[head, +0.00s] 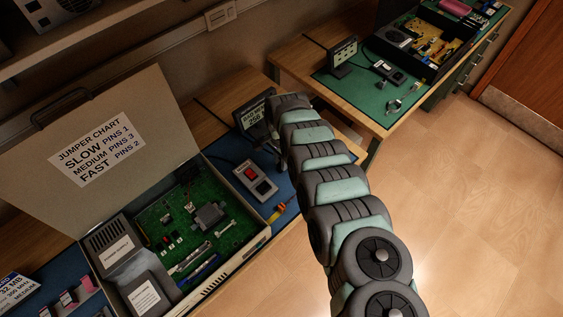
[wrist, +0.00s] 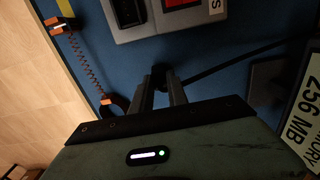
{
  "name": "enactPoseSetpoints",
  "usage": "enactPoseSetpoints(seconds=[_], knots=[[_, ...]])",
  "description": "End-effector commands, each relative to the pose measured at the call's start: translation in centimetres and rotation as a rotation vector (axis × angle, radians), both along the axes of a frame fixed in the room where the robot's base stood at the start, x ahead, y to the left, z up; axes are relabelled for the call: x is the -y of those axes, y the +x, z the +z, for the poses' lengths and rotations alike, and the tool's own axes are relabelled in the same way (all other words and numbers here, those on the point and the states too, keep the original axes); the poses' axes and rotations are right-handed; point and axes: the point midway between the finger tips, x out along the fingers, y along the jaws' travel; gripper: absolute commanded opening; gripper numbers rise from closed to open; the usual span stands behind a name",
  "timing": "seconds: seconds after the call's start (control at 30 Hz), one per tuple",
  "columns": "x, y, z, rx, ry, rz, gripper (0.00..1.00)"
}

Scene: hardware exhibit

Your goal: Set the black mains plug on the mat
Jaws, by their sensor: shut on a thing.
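In the wrist view, my gripper (wrist: 165,88) is shut on the black mains plug (wrist: 158,73). The plug is small and dark, partly hidden between the fingertips. A black cable (wrist: 230,61) runs right from beside it. The blue mat (wrist: 215,40) lies beneath; I cannot tell whether the plug touches it. In the head view, the blue mat (head: 289,213) shows beside the open case, and my arm hides the fingertips and plug.
A grey switch box (head: 255,180) with a red rocker stands near. A memory sign (head: 253,112) stands behind. The open case (head: 215,215) holds a green circuit board. In the wrist view, a coiled strap (wrist: 84,58) lies left. Another bench has a green mat (head: 365,97).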

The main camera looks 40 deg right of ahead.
Motion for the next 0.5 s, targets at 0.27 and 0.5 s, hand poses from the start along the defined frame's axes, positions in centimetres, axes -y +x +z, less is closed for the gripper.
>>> enactPoseSetpoints(seconds=[0.27,0.5], knots=[[0.06,-0.01,-0.18,0.0,-0.002,0.0,0.0],[0.08,-0.06,-0.52,0.0,-0.001,-0.001,0.28]])
